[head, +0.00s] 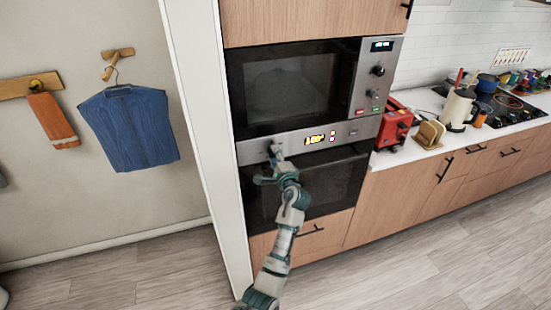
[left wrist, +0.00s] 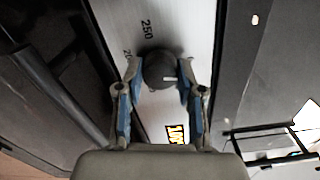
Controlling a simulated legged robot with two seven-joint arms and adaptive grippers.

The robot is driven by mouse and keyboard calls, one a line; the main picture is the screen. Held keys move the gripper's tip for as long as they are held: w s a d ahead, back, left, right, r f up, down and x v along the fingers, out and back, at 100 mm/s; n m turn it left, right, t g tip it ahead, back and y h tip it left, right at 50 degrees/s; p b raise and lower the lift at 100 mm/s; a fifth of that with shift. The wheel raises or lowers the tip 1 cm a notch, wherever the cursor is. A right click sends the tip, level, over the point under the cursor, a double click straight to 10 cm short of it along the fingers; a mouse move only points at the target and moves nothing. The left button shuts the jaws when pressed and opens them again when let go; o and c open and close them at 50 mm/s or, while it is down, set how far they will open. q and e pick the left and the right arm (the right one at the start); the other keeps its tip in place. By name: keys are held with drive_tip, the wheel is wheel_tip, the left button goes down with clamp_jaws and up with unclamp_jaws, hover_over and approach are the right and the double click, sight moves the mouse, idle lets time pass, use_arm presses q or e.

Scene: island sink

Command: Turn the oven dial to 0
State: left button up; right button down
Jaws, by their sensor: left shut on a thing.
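The oven (head: 308,185) is built into the cabinet below the microwave, with a silver control strip and a lit yellow display (head: 314,139). The dark round oven dial (left wrist: 158,70) shows in the left wrist view, with a white mark on its right part. The number 250 is printed beside it; another number is partly hidden. My left gripper (left wrist: 157,78) is shut on the dial, one finger on each side. In the head view my left gripper (head: 272,160) is at the left end of the strip and hides the dial. My right gripper is not in view.
The microwave (head: 288,88) is just above. A red appliance (head: 394,126) and a wooden holder (head: 429,134) stand on the counter to the right. A white wall edge (head: 205,130) stands close on the left. The floor in front is clear.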

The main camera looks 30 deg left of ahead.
use_arm(q)
drive_tip(key=shift+f+n+b, duration=0.35)
drive_tip(key=shift+n+b, duration=0.15)
drive_tip(key=shift+n, duration=0.7)
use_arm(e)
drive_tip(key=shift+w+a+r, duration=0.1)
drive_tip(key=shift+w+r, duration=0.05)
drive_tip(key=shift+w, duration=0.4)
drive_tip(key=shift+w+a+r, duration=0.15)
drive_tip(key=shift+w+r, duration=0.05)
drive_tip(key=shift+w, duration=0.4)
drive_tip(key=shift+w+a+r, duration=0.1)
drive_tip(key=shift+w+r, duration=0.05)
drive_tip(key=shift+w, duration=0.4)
use_arm(q)
drive_tip(key=o, duration=1.1)
drive_tip(key=shift+s, duration=0.1)
drive_tip(key=shift+o, duration=0.2)
drive_tip(key=shift+r, duration=0.1)
drive_tip(key=v, duration=1.2)
